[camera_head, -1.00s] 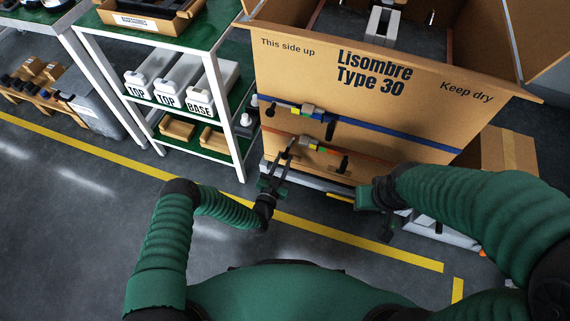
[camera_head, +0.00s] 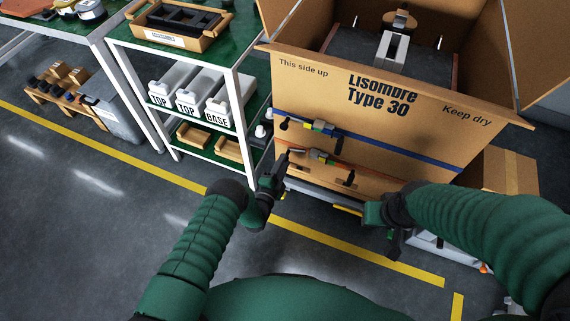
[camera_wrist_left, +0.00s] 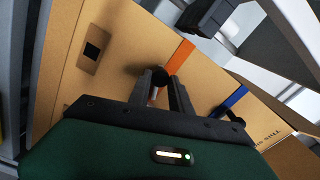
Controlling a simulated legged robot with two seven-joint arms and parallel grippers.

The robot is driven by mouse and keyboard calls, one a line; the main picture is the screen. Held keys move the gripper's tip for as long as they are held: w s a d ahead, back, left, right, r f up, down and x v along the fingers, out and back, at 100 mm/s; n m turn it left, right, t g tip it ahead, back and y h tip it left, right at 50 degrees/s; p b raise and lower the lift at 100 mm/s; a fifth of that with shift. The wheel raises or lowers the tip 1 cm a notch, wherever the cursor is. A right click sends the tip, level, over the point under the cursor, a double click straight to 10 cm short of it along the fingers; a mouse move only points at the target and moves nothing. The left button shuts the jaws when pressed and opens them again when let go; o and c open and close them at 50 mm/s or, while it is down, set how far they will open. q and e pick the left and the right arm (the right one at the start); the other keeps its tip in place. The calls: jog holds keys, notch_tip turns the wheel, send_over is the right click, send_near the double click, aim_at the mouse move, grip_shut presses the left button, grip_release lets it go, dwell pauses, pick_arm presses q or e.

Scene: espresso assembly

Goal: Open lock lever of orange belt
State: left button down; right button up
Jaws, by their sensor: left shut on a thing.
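The orange belt (camera_head: 376,167) runs across the lower front of the cardboard box, with a grey, yellow and green buckle (camera_head: 318,156). A dark handle is at the buckle's left end, and another dark handle (camera_head: 350,178) hangs to its right. My left gripper (camera_head: 289,160) is at the left end of the buckle. In the left wrist view, its fingers (camera_wrist_left: 166,88) are shut on the dark handle (camera_wrist_left: 161,72), in front of the orange belt (camera_wrist_left: 180,56). The fingers partly hide the handle. My right gripper (camera_head: 374,213) is low before the box; its fingers are unclear.
A blue belt (camera_head: 400,148) with its own buckle (camera_head: 318,127) crosses the box (camera_head: 440,127) above the orange one. A shelf rack (camera_head: 243,110) with white canisters stands close on the left. The floor in front is clear.

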pick_arm(q)
jog(key=shift+r+m+p, duration=0.4)
jog(key=shift+r+m, duration=0.1)
jog(key=shift+m, duration=0.55)
jog(key=shift+r+m+p, duration=0.35)
jog(key=shift+r+m, duration=0.15)
jog(key=shift+m, duration=0.55)
jog(key=c, duration=1.2)
grip_release()
jog(key=shift+a, duration=0.1)
jog(key=p+v, duration=0.5)
jog(key=v, duration=1.1)
jog(key=shift+s+a, duration=0.1)
jog(key=shift+s, duration=0.3)
